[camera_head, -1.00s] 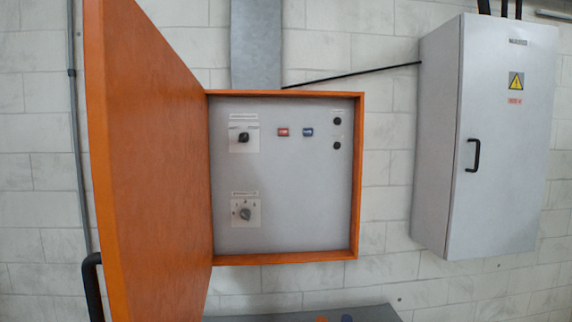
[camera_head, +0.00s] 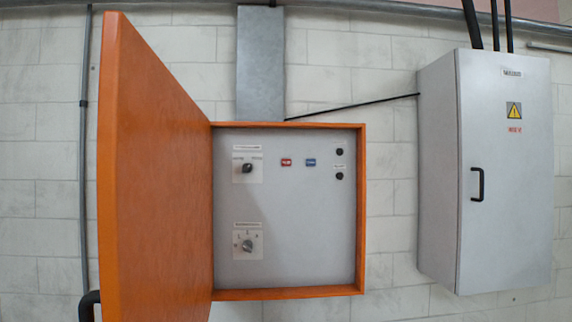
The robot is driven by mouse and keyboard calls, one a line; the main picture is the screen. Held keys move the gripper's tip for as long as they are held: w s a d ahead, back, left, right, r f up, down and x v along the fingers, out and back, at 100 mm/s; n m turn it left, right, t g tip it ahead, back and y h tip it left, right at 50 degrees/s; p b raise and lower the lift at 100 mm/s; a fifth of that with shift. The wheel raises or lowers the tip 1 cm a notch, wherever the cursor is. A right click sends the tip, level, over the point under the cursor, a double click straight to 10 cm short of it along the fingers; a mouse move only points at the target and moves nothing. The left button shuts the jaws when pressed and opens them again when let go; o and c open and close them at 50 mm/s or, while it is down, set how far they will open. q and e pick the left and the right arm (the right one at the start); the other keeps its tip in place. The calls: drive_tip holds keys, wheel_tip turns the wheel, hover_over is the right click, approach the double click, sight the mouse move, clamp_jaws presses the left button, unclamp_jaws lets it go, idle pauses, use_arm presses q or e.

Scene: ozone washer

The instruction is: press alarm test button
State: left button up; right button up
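An orange control box (camera_head: 362,210) hangs on the wall with its orange door (camera_head: 150,170) swung open to the left. Its grey inner panel (camera_head: 300,235) carries a red button or lamp (camera_head: 286,162) and a blue one (camera_head: 310,162). Two small black round buttons (camera_head: 339,152) sit one above the other at the upper right, with a small label between them. A black rotary knob (camera_head: 247,168) is at the upper left and a grey rotary selector (camera_head: 247,245) below it. The labels are too small to read. Neither gripper is in view.
A closed grey cabinet (camera_head: 505,240) with a black handle (camera_head: 478,184) and a yellow warning sign (camera_head: 514,110) hangs to the right. A grey duct (camera_head: 260,65) and a thin black cable (camera_head: 350,106) run above the box. The space before the panel is clear.

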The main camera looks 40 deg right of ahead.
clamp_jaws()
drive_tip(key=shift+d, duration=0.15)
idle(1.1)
